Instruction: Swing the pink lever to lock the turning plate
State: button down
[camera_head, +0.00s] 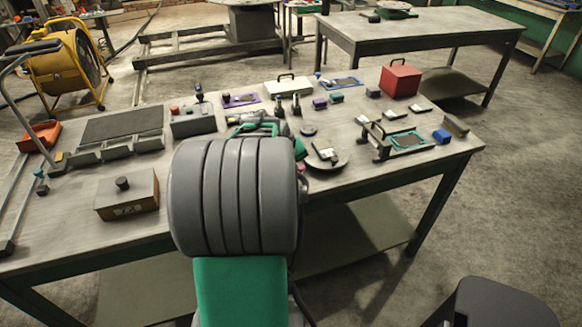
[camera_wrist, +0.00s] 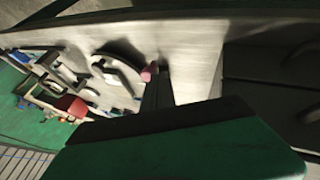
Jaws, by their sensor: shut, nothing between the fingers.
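The turning plate (camera_head: 338,164) is a round grey disc on the table, just right of my arm in the head view, with a small pale and dark block on it. It also shows in the wrist view (camera_wrist: 125,72), partly shaded. A small pink end (camera_head: 302,168), likely of the pink lever, shows at the plate's left edge, mostly hidden by my arm. In the wrist view the pink end (camera_wrist: 149,74) is beside the plate, right by my gripper's dark fingers (camera_wrist: 159,82). My gripper is shut and empty. I cannot tell whether it touches the lever. My arm hides the gripper in the head view.
Right of the plate stand a metal frame with a handle (camera_head: 377,142), a teal-framed panel (camera_head: 408,140) and a blue block (camera_head: 441,136). A red box (camera_head: 400,80) is at the back. A brown box with a knob (camera_head: 127,195) is at the left front. The right front tabletop is clear.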

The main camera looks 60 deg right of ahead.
aim_at(303, 168)
jog(key=shift+s+d+n+t+b, duration=0.25)
jog(key=shift+s+n+t+b, duration=0.3)
jog(key=shift+n, duration=0.45)
jog(key=shift+s+d+n+t, duration=0.15)
jog(key=shift+s+n+t, duration=0.15)
jog(key=shift+n, duration=0.2)
jog(key=shift+s+d+n+t+y+b, duration=0.2)
jog(key=shift+n+t+y+b, duration=0.1)
jog(key=shift+n, duration=0.1)
jog(key=shift+s+d+n+t+y+b, duration=0.3)
jog(key=shift+s+n+t+b, duration=0.15)
jog(key=shift+n, duration=0.55)
jog(key=shift+s+d+n+t+y+b, duration=0.25)
jog(key=shift+d+n+y, duration=0.1)
jog(key=shift+n, duration=0.35)
jog(key=shift+s+d+n+t+y+b, duration=0.25)
jog(key=shift+d+n+t, duration=0.1)
jog(key=shift+n, duration=0.35)
jog(key=shift+s+d+n+t+y+b, duration=0.2)
jog(key=shift+d+n+y, duration=0.15)
jog(key=shift+n, duration=0.35)
dwell(1.0)
jog(key=shift+s+d, duration=0.1)
jog(key=shift+d, duration=0.35)
dwell(1.6)
